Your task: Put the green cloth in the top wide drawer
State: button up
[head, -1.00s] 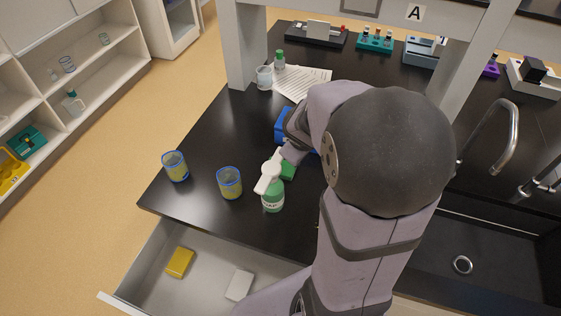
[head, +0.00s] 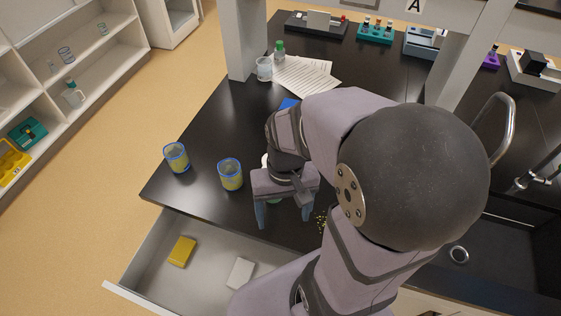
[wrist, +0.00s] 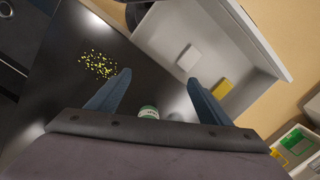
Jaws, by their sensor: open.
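The green cloth is not clearly visible now; a small green patch beside the bottle a second ago may be it, and my arm covers that spot. The open drawer (head: 150,272) below the bench holds a yellow block (head: 181,251) and a white block (head: 240,272); it also shows in the wrist view (wrist: 160,50). My gripper (head: 284,212) is open and empty above the bench near its front edge, fingers pointing down. In the wrist view my gripper (wrist: 160,77) has its fingers spread, with part of a green-and-white bottle (wrist: 148,112) close to the palm.
Two blue-rimmed beakers, the left (head: 176,158) and the right (head: 230,174), stand left of my gripper. Yellow specks (wrist: 98,65) lie on the black bench. Papers (head: 305,78) lie farther back. A sink (head: 480,250) is at right.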

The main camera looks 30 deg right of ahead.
jog(key=s+d+f+m+g+y+b, duration=0.1)
jog(key=d+m+y+b, duration=0.1)
jog(key=m+b, duration=0.15)
jog(key=m+t+y+b, duration=0.7)
jog(key=m+t+b, duration=0.55)
jog(key=m, duration=0.85)
send_over(306, 159)
jog(key=s+a, duration=0.2)
jog(key=s, duration=0.1)
jog(key=shift+g, duration=0.45)
jog(key=f, duration=1.3)
jog(key=shift+s+a+f, duration=0.2)
jog(key=shift+f, duration=0.05)
jog(key=shift+p+x, duration=0.6)
jog(key=shift+x, duration=0.95)
jog(key=shift+p+x, duration=0.75)
jog(key=shift+x, duration=1.35)
jog(key=shift+w, duration=0.1)
jog(key=shift+c, duration=0.3)
